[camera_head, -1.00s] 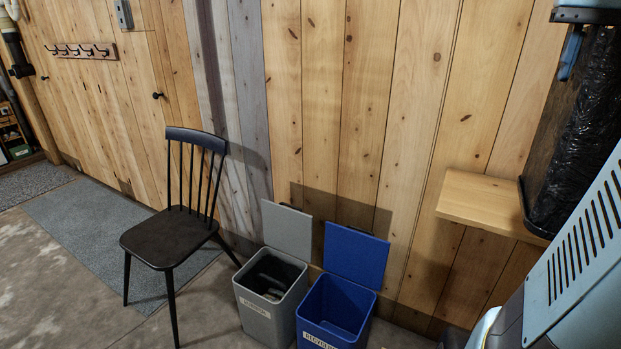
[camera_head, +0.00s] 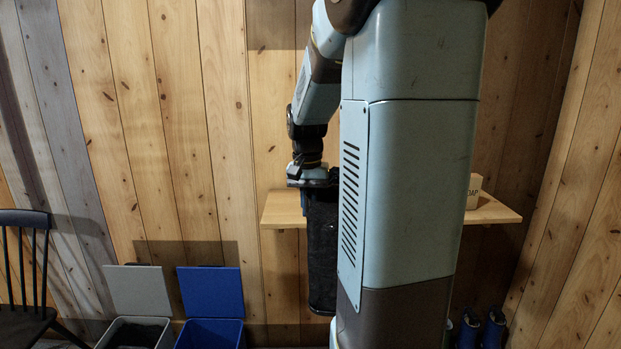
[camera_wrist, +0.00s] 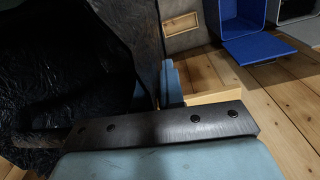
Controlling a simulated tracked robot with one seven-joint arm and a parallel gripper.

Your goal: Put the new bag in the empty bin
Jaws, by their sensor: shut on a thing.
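My gripper (camera_head: 316,186) is shut on a black bag (camera_head: 323,255), which hangs below it in front of the wall shelf. The crinkled black bag (camera_wrist: 60,75) fills the left of the wrist view. My arm hides part of the bag's right side in the head view. A blue bin (camera_head: 211,335) stands at the lower left with its blue lid (camera_head: 211,292) up; its inside also shows in the wrist view (camera_wrist: 240,14). A grey bin (camera_head: 135,335) stands left of it, lid (camera_head: 139,290) up. Their bottoms are cut off now.
A wooden shelf (camera_head: 283,210) juts from the plank wall behind the bag, with a soap box (camera_head: 474,192) at its right. A black chair (camera_head: 30,270) stands far left.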

